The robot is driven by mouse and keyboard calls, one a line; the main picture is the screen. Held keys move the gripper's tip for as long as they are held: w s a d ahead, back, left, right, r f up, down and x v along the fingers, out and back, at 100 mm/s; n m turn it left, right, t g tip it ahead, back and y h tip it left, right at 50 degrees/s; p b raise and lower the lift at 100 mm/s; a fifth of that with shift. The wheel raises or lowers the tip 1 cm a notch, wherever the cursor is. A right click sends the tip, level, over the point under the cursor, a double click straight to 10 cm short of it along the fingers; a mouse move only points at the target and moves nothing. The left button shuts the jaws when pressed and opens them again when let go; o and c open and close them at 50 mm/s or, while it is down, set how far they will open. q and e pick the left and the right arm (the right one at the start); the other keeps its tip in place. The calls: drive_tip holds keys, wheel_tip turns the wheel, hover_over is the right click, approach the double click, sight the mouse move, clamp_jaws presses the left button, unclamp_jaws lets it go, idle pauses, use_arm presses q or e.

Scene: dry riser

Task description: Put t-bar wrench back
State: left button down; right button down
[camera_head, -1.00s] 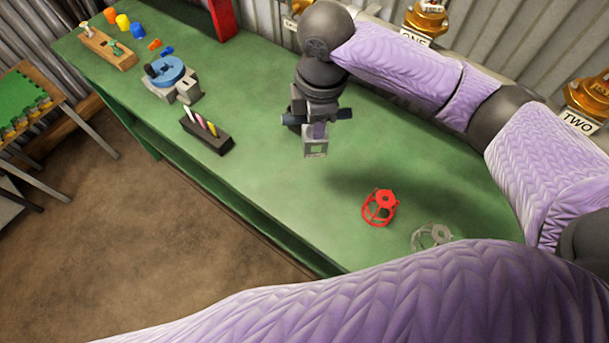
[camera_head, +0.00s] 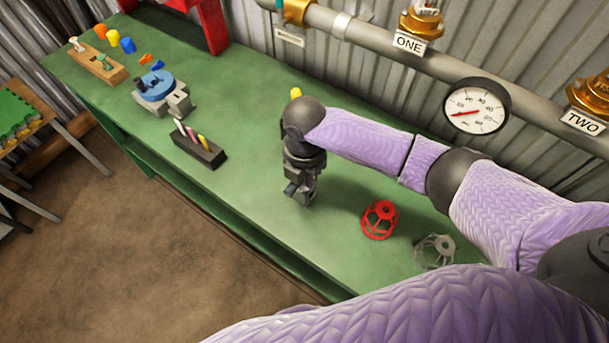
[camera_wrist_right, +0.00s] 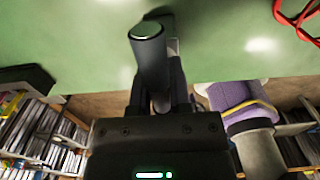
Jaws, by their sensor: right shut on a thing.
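The right gripper (camera_head: 299,196) is low over the front part of the green bench, left of the red handwheel. It is shut on the t-bar wrench, whose dark round bar (camera_wrist_right: 149,55) shows in the right wrist view with its grey end toward the camera. In the head view the wrench is mostly hidden by the gripper, and I cannot tell whether it touches the bench. The left gripper is not in view.
The green bench (camera_head: 262,215) holds a red handwheel (camera_head: 380,219), a grey handwheel (camera_head: 434,251), a dark block with markers (camera_head: 200,150), a blue-topped vise (camera_head: 160,92) and a wooden block (camera_head: 97,63). A pipe with a gauge (camera_head: 477,107) runs along the back wall.

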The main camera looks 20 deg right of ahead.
drive_tip(key=c, duration=0.6)
unclamp_jaws()
drive_tip(key=shift+o, duration=0.2)
wheel_tip(320, 180, up, 11)
drive_tip(key=p, duration=0.4)
drive_tip(key=shift+r, duration=0.65)
